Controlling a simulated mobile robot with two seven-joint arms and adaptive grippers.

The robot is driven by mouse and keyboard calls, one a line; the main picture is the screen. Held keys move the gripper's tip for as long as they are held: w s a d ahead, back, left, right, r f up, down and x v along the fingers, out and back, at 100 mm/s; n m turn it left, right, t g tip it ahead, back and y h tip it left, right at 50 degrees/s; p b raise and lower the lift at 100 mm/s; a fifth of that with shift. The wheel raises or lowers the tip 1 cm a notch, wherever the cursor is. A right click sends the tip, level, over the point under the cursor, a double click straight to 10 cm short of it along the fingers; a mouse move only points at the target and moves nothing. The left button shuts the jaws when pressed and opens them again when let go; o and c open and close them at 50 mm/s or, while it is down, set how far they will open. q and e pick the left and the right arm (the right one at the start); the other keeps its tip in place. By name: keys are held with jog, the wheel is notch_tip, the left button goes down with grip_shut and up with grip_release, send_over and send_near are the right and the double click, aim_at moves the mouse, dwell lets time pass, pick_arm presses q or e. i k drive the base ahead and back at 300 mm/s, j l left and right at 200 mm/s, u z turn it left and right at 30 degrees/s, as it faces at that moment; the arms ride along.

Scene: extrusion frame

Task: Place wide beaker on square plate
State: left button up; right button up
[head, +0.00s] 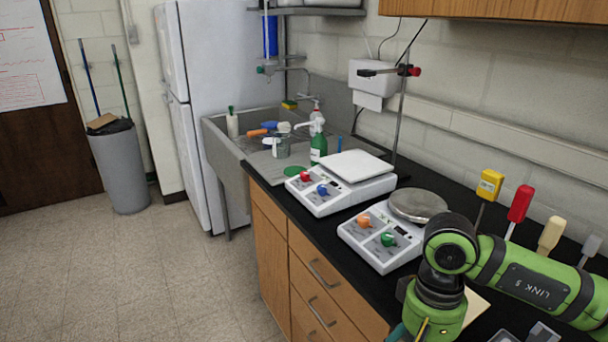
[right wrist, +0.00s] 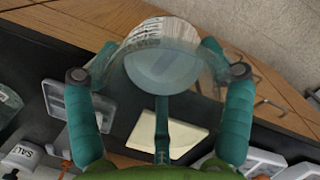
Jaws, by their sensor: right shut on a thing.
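My right gripper (right wrist: 158,62) is shut on a clear glass beaker with white markings (right wrist: 162,38); a finger lies on each side of it. The beaker is hidden in the head view, where my right arm covers the bench's near right. The square plate (head: 352,165) is the pale top of the farther white balance, with red and blue knobs. It looks empty. The held beaker is apart from it, nearer the front. My left gripper is not in view.
A second balance (head: 375,244) with a round metal plate (head: 417,205) stands between my right arm and the square plate. A stand rod (head: 400,110) rises behind. A green bottle (head: 318,145) stands beyond the balances. A cream square sheet (right wrist: 175,136) lies on the black bench.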

aim_at(355, 162)
jog(key=i+j+z, duration=0.15)
jog(key=j+z, duration=0.15)
jog(key=z, duration=0.15)
jog(key=j+z, duration=0.35)
jog(key=z, duration=0.15)
jog(key=i, duration=0.05)
